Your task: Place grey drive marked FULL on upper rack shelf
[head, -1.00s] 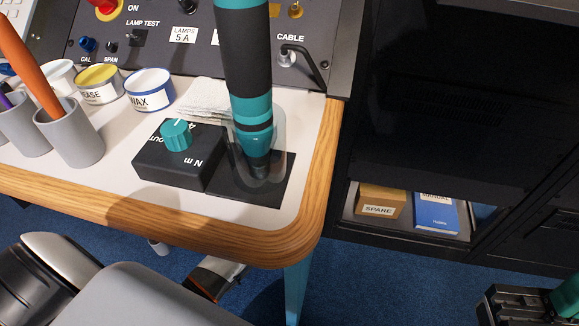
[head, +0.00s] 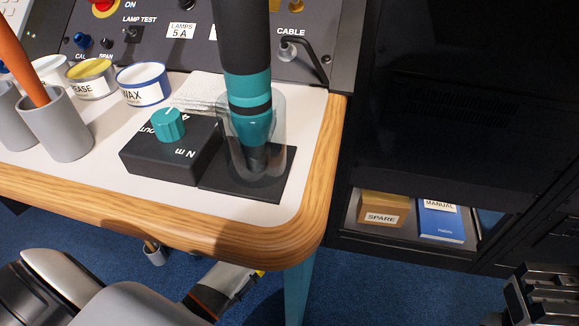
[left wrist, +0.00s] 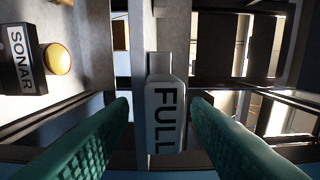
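The grey drive marked FULL (left wrist: 165,115) shows in the left wrist view, upright in the middle with its black lettering running down it. My left gripper (left wrist: 160,108) has its teal ribbed fingers spread either side of it, with a visible gap on each side. How deep the drive sits between them I cannot tell. In the head view my left arm reaches under the table edge, and its gripper and the drive are hidden. My right gripper (head: 540,297) is at the lower right corner, partly cut off. A dark rack shelf (head: 395,234) stands at right; whether it is the upper one is unclear.
A SPARE box (head: 383,209) and a blue manual (head: 440,220) occupy that shelf. The table's wooden edge (head: 200,231) overhangs my left arm. A black-and-teal tool (head: 246,80) stands in a clear holder beside a knobbed black box (head: 172,150). A SONAR box (left wrist: 22,60) is at left.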

